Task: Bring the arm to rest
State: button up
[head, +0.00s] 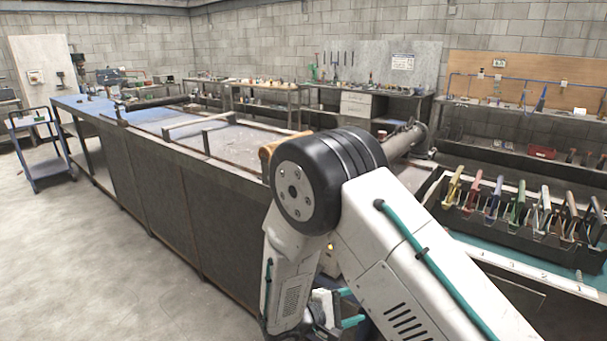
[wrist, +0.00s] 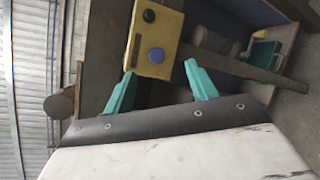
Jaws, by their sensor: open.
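My gripper (head: 350,307) hangs low at the bottom middle of the head view, partly hidden behind my folded white arm. Its teal fingers also show in the wrist view (wrist: 160,70), spread apart with nothing between them. Beyond the fingertips in the wrist view is a yellow box (wrist: 172,27) with a blue round button. I cannot tell whether the fingers touch it.
A long dark bench (head: 160,190) runs along the left. A rack of coloured-handled tools (head: 470,222) stands on the right. A metal tube (head: 405,140) lies behind my arm. A blue cart (head: 42,160) stands far left. The left floor is clear.

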jog(key=s+d+r+m+g+y, duration=0.2)
jog(key=s+d+r+m+y, duration=0.2)
jog(key=s+r, duration=0.5)
jog(key=s+d+r+m+g+y, duration=0.1)
jog(key=s+d+r+m+y, duration=0.2)
jog(key=s+r, duration=0.7)
jog(key=s+d+r+m+g+y, duration=0.2)
jog(key=s+d+r+m+y, duration=0.2)
jog(key=s+d+r+y, duration=0.3)
jog(key=shift+s+r+m+g, duration=0.3)
jog(key=shift+s+r, duration=1.25)
jog(key=shift+r, duration=0.7)
